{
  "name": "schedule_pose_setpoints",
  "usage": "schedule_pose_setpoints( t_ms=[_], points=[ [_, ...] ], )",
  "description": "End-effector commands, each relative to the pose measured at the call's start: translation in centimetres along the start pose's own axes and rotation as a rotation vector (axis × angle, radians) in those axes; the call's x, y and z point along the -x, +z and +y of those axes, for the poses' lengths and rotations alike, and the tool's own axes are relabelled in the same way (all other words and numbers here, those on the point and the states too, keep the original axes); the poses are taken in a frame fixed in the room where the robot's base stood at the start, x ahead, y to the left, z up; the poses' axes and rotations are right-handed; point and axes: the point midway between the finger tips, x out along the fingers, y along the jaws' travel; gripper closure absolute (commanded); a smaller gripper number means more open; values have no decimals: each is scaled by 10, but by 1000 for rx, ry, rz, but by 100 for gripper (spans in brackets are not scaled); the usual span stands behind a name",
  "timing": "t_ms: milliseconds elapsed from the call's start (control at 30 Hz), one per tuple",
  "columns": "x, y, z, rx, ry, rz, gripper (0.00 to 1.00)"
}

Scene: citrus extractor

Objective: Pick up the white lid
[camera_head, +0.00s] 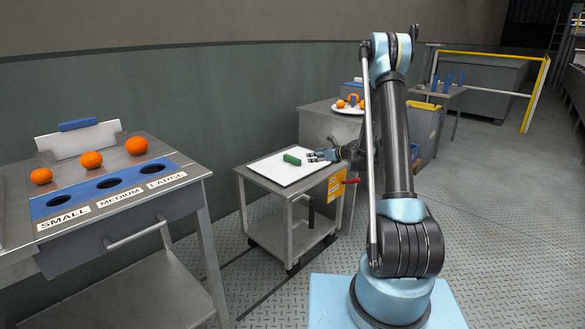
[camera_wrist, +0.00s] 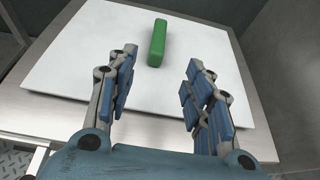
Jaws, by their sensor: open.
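A flat white lid (camera_head: 280,172) with a green block handle (camera_head: 292,159) lies on top of a small metal cart. In the wrist view the white lid (camera_wrist: 75,65) fills most of the picture, with its green handle (camera_wrist: 157,43) standing up near the far middle. My gripper (camera_head: 314,156) is open and empty, just right of the green handle in the head view. In the wrist view my gripper (camera_wrist: 162,65) has its blue-padded fingers spread above the lid, with the handle ahead, beyond the gap and apart from both fingers.
The metal cart (camera_head: 268,194) has a red lever (camera_head: 350,181) at its right. At left, a sorting table (camera_head: 200,172) has holes marked small, medium and large, several oranges (camera_head: 91,160) and a white panel with a blue handle (camera_head: 78,124). A plate with oranges (camera_head: 347,108) stands behind the cart.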

Motion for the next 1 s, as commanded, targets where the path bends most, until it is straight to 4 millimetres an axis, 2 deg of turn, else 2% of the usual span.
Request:
schedule_pose_setpoints(
  t_ms=[500, 600, 867, 1000],
  points=[
    [-90, 0, 1, 4, 2, 1, 53],
    [-102, 0, 1, 3, 2, 1, 53],
    [-113, 1, 1, 3, 1, 1, 53],
    [-127, 1, 3, 4, 3, 1, 53]
  ],
)
